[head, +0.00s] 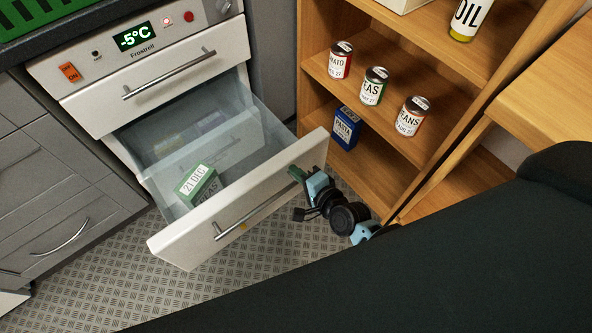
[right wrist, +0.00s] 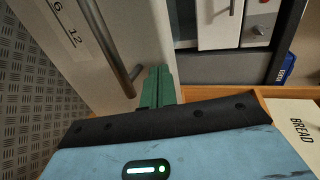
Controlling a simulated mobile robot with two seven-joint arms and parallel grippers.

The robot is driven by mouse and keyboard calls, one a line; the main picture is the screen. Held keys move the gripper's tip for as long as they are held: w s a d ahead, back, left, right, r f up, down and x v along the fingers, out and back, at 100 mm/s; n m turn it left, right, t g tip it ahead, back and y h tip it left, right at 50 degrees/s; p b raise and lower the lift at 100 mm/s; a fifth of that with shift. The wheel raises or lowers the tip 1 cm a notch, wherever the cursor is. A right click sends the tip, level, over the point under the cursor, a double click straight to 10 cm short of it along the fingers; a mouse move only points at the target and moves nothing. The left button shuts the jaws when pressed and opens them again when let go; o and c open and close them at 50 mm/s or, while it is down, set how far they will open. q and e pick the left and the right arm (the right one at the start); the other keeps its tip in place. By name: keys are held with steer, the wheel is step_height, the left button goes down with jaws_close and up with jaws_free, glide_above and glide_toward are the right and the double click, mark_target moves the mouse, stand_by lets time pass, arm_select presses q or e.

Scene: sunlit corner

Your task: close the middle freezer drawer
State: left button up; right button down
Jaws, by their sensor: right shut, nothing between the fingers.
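The freezer drawer (head: 190,248) below the closed top drawer stands pulled far out. Its front is white with a bar handle (head: 240,216), and its bin is clear. A green box marked 21 DEC (head: 198,184) sits inside near the front. My right gripper (head: 297,173) is at the outer face of the drawer front, near its right end, beyond the handle. Its green fingers (right wrist: 157,86) are shut and empty, close to the handle (right wrist: 108,45) in the right wrist view. I cannot tell whether they touch the front. My left gripper is not in view.
The closed top drawer (head: 155,82) is above, under a -5°C display (head: 134,37). A wooden shelf (head: 375,182) with several cans and a blue pasta box (head: 345,128) stands right of the drawer. Grey cabinets (head: 60,170) are left. Patterned floor (head: 110,285) lies clear in front.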

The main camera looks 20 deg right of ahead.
steer(key=shift+w+a, duration=0.1)
steer(key=shift+w, duration=0.25)
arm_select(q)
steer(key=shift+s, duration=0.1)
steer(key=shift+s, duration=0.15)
arm_select(e)
steer(key=shift+w, duration=0.1)
